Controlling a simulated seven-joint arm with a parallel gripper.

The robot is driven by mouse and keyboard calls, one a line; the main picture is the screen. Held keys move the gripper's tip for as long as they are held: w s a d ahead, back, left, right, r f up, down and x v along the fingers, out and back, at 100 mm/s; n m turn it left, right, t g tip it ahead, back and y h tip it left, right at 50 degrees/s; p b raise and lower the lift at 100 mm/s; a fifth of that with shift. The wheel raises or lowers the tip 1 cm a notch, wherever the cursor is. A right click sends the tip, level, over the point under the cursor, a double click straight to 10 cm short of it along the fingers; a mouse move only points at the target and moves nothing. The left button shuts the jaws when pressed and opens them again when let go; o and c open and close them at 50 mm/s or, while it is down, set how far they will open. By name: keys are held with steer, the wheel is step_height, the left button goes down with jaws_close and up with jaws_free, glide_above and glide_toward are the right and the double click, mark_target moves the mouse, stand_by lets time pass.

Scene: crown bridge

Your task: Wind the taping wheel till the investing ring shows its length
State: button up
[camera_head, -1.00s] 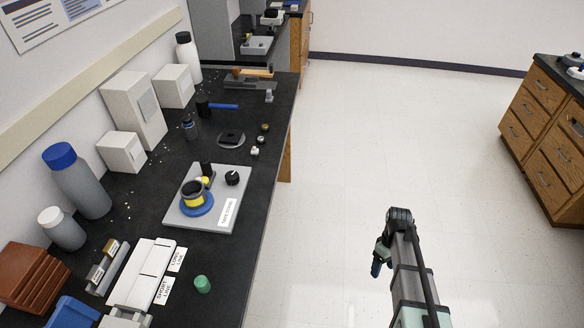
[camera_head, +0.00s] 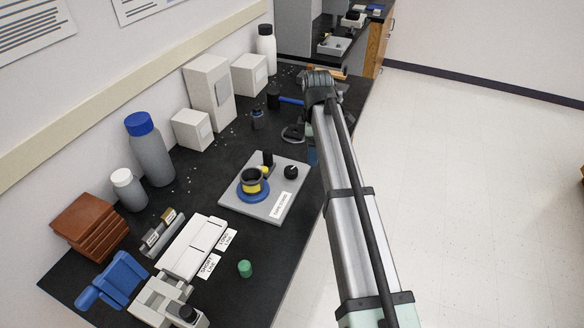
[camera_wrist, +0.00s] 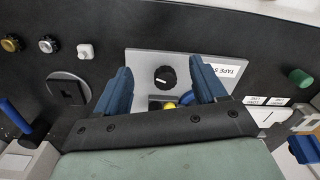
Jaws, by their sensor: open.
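The taping station is a light grey plate (camera_head: 258,206) on the black bench, with a white label on its front corner. A black knob (camera_head: 291,171) with a white mark stands on it and also shows in the wrist view (camera_wrist: 165,77) between my fingers. A dark ring with a yellow band (camera_head: 251,181) sits on a blue round base (camera_head: 252,194); a yellow piece and a black post stand beside it. In the wrist view my gripper (camera_wrist: 164,82) is open and empty, its two blue fingers on either side of the knob, apart from it.
Bottles (camera_head: 150,150) and white boxes (camera_head: 208,92) line the wall. Small items (camera_wrist: 48,44) lie beyond the plate.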

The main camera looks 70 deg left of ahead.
step_height(320, 180, up, 5)
steer(key=n, duration=0.2)
glide_above(291, 169)
step_height(291, 169, down, 13)
steer(key=shift+d+f, duration=0.1)
steer(key=shift+f, duration=0.05)
steer(key=shift+c, duration=0.4)
steer(key=c, duration=1)
steer(key=shift+m, duration=0.5)
